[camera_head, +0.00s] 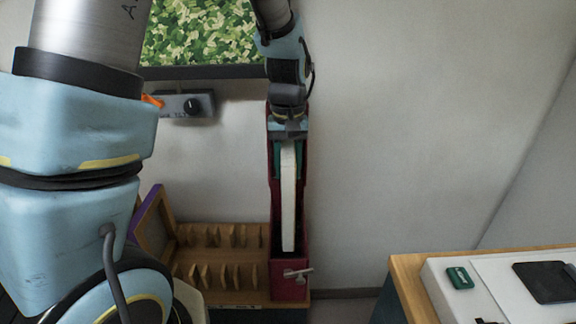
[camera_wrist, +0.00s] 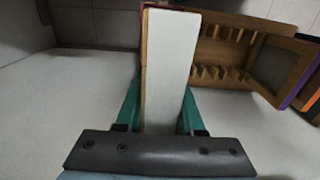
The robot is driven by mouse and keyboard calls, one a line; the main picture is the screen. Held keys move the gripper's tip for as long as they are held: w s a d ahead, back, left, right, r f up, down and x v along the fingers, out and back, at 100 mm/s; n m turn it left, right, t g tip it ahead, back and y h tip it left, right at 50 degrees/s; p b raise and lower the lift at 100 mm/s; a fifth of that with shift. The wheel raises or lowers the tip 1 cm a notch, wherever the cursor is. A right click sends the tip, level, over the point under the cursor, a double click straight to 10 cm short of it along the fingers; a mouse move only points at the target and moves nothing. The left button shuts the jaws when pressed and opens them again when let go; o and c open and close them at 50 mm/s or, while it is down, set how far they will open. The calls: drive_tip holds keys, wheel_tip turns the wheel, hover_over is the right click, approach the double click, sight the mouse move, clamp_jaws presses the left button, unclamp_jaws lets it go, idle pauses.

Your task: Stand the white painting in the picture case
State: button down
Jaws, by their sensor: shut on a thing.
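The white painting (camera_head: 288,205) shows as a long, thin white slab, seen nearly edge-on. My gripper (camera_head: 288,158) is shut on its upper part, with a green finger on each side. In the wrist view the painting (camera_wrist: 170,65) runs away from my gripper (camera_wrist: 160,108), and a brown edge shows along its left. A wooden case with rows of slotted dividers (camera_head: 215,238), likely the picture case, stands left of the painting. It also shows in the wrist view (camera_wrist: 222,50), at upper right. The painting is outside those slots.
A narrow dark red box (camera_head: 290,287) with a metal handle is behind and below the painting; contact is unclear. A purple-edged panel (camera_head: 152,225) leans at the case's left. A wooden table (camera_head: 408,280) with flat items stands at right. A wall control box (camera_head: 188,104) is above.

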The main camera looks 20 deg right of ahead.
drive_tip(key=shift+f+b, duration=5.95)
drive_tip(key=shift+f, duration=3.8)
drive_tip(key=shift+c, duration=2.2)
unclamp_jaws()
